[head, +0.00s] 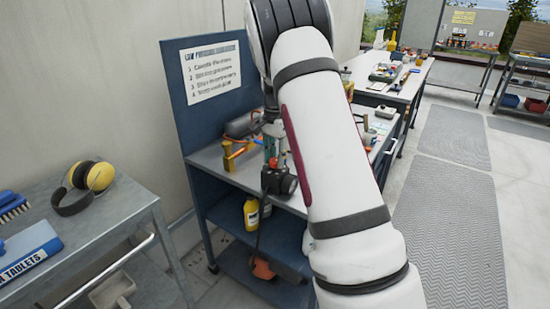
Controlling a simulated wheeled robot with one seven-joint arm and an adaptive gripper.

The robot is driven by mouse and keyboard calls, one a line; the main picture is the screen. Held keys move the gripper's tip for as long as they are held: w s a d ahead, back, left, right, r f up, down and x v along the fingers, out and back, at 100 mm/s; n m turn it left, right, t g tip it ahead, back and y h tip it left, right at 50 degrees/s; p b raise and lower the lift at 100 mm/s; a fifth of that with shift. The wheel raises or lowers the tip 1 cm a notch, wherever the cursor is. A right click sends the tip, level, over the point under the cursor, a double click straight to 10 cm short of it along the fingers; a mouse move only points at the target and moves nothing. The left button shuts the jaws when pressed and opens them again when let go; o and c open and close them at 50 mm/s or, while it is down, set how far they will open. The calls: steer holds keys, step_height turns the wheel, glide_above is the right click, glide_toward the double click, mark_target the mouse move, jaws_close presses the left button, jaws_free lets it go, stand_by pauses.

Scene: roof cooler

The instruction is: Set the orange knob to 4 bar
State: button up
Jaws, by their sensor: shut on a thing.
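My white arm crosses the middle of the head view and bends at the top. It covers much of the blue workbench (216,158), and I cannot make out my gripper or its fingers. A dark round gauge-like part (280,181) sits at the bench's front edge, left of my arm. A grey-green upright fitting (272,138) stands just behind it. A small yellow and orange piece (235,153) lies to the left of these. I cannot make out the orange knob for certain, nor its setting or any reading.
A printed instruction board (212,72) stands behind the bench. Yellow bottles (251,213) and an orange object (263,269) are on its shelves. A grey cart (125,211) with yellow-black earmuffs (88,178) stands at left. Clear floor with grey mats (455,220) lies at right.

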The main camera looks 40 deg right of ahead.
mark_target(275, 160)
steer(key=m, duration=0.5)
steer(key=shift+m, duration=0.3)
stand_by(0.4)
steer(key=o, duration=1.2)
steer(key=shift+r, duration=0.1)
step_height(275, 160, up, 12)
steer(key=shift+f, duration=0.1)
